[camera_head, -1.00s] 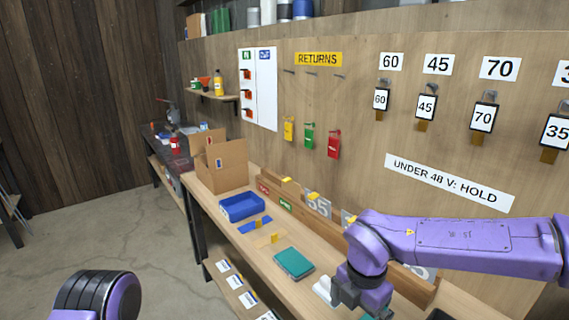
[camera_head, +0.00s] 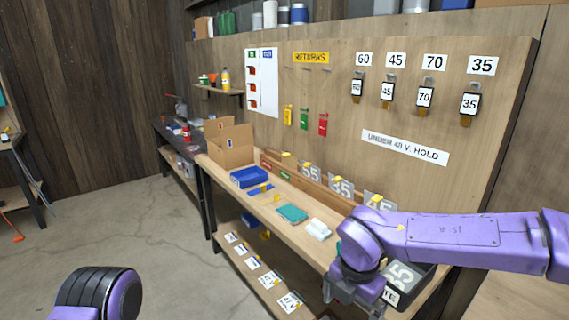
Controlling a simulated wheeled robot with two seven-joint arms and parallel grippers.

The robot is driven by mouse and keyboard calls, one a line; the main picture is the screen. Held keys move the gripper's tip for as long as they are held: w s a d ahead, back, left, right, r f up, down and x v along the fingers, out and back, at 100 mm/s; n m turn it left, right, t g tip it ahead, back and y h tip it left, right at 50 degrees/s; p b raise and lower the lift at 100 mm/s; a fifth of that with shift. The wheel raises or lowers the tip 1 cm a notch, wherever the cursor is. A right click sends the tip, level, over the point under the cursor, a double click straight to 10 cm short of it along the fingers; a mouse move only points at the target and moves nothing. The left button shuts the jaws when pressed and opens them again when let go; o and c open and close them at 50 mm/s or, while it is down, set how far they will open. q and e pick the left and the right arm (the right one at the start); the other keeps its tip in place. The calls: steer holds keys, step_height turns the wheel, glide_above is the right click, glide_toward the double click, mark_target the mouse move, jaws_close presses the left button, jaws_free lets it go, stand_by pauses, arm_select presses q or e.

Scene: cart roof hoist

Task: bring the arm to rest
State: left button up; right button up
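My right arm (camera_head: 440,235) reaches in from the right edge, above the right end of the workbench (camera_head: 217,173). My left arm (camera_head: 100,295) shows only as a purple and black joint at the lower left. My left gripper is out of view.
The bench holds a cardboard box (camera_head: 229,146), a blue tray (camera_head: 250,177), a teal case (camera_head: 292,213) and a white item (camera_head: 318,229). Labelled tags hang on the pegboard wall (camera_head: 350,120). A lower shelf (camera_head: 275,270) holds white cards.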

steer(key=w+d+f+n+t+h, duration=0.2)
steer(key=w+d+f+n, duration=0.15)
steer(key=n, duration=0.25)
steer(key=s+d+f+n+t+h+b, duration=0.1)
steer(key=d+f+n+t, duration=0.1)
steer(key=f+n, duration=0.5)
steer(key=s+d+f+n+t+h, duration=0.1)
steer(key=d+f+n, duration=0.1)
steer(key=f+n, duration=0.5)
arm_select(q)
steer(key=f+b, duration=0.1)
steer(key=f, duration=0.1)
steer(key=w+f+b, duration=0.1)
steer(key=f+b, duration=0.1)
steer(key=shift+f, duration=0.15)
arm_select(e)
steer(key=s+d+f+n+g, duration=0.1)
steer(key=s+d+f+n, duration=0.3)
steer(key=s+f+n, duration=0.4)
steer(key=s+d+f+n, duration=0.5)
steer(key=s+f+n, duration=0.3)
steer(key=s, duration=0.8)
steer(key=shift+d+f+n+g+y, duration=0.2)
steer(key=shift+f+n+g+y, duration=0.15)
steer(key=shift+n, duration=0.85)
steer(key=shift+r, duration=0.1)
